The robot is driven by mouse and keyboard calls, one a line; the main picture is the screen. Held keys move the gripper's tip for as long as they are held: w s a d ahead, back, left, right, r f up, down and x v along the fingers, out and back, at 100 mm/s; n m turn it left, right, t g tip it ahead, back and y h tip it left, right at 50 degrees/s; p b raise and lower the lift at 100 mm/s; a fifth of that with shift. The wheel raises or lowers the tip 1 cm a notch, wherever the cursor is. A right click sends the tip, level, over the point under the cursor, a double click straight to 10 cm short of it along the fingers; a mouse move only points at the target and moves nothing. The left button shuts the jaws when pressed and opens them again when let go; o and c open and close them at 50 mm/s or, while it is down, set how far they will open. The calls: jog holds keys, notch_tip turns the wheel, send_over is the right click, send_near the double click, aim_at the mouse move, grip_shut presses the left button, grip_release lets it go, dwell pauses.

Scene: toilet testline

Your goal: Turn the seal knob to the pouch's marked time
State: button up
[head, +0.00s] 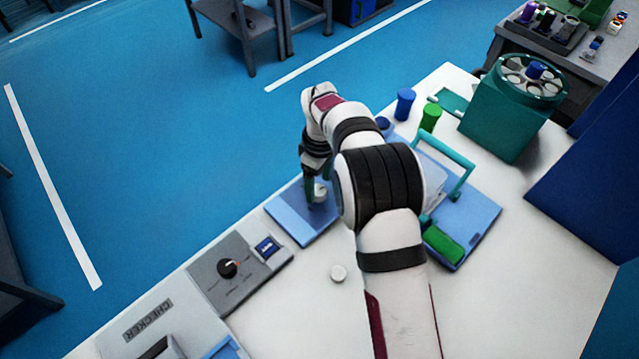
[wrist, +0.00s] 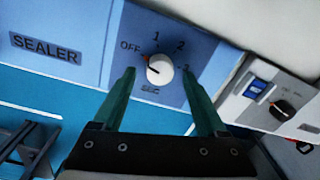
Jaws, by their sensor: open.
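The seal knob (wrist: 159,69) is white and round, on the blue sealer panel (wrist: 203,57) marked OFF, 1, 2, 3 and SEC. A small reddish mark on its upper left edge appears to face OFF. My gripper (wrist: 158,76) is open, with one teal finger on each side of the knob. I cannot tell whether the fingers touch it. In the head view my gripper (head: 311,188) is over the blue panel (head: 290,222), with the white knob (head: 321,192) partly hidden by it. I cannot make out a pouch or its marked time.
A grey box (head: 208,287) with a black knob (head: 228,267) and a blue switch (head: 267,247) stands beside the panel. A round white piece (head: 338,273) lies on the white table.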

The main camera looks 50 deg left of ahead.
jog(key=shift+f, duration=0.8)
grip_shut()
